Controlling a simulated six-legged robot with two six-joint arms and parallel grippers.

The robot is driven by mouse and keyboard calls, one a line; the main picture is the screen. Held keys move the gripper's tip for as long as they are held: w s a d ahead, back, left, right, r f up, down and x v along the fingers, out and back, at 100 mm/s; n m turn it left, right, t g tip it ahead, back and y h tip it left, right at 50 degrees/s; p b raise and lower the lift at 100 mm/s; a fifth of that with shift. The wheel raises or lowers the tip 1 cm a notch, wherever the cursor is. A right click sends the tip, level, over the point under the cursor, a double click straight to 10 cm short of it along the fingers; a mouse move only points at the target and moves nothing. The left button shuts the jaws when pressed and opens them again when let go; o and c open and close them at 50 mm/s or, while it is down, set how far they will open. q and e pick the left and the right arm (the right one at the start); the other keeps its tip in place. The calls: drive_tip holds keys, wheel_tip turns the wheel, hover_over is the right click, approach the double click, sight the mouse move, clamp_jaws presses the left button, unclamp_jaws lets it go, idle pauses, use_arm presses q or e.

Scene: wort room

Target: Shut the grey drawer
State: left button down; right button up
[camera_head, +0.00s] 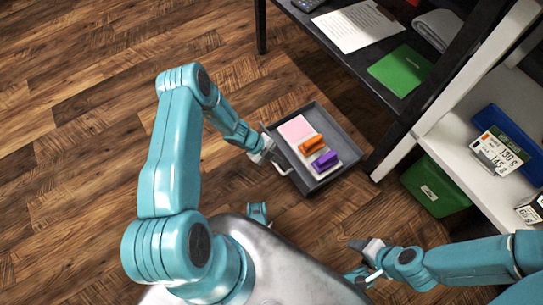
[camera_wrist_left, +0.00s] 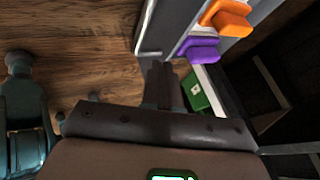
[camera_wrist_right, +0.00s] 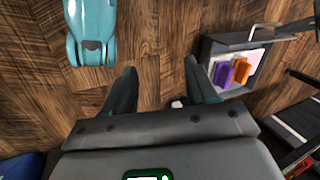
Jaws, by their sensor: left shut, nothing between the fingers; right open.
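The grey drawer (camera_head: 322,120) is pulled out from under the dark desk (camera_head: 385,104). In it lie a pink pad (camera_head: 297,129), an orange object (camera_head: 312,145) and a purple object (camera_head: 325,161) on a pale sheet. A pale handle (camera_head: 284,168) is on its front. My left gripper (camera_head: 272,153) is shut and empty, close to the drawer front beside the handle. Contact cannot be told. In the left wrist view its fingers (camera_wrist_left: 165,86) are together near the drawer front (camera_wrist_left: 178,24). My right gripper (camera_head: 356,262) is open and empty, low and apart from the drawer, which shows in the right wrist view (camera_wrist_right: 236,38).
On the desk lie a white paper (camera_head: 358,26) and a green folder (camera_head: 400,70). A green box (camera_head: 435,188) stands under a white shelf (camera_head: 470,128) on the right, which holds a blue box (camera_head: 500,132). The wooden floor (camera_head: 80,130) at left is clear.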

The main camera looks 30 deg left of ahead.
use_arm(q)
drive_tip(key=b+x, duration=0.1)
drive_tip(key=x, duration=0.3)
drive_tip(key=shift+d+f, duration=0.15)
use_arm(e)
drive_tip(key=shift+w+d+f, duration=0.1)
drive_tip(key=shift+w+f, duration=0.2)
drive_tip(key=shift+f, duration=0.2)
drive_tip(key=shift+w+f, duration=0.25)
drive_tip(key=shift+f, duration=0.2)
use_arm(q)
drive_tip(key=shift+w, duration=0.1)
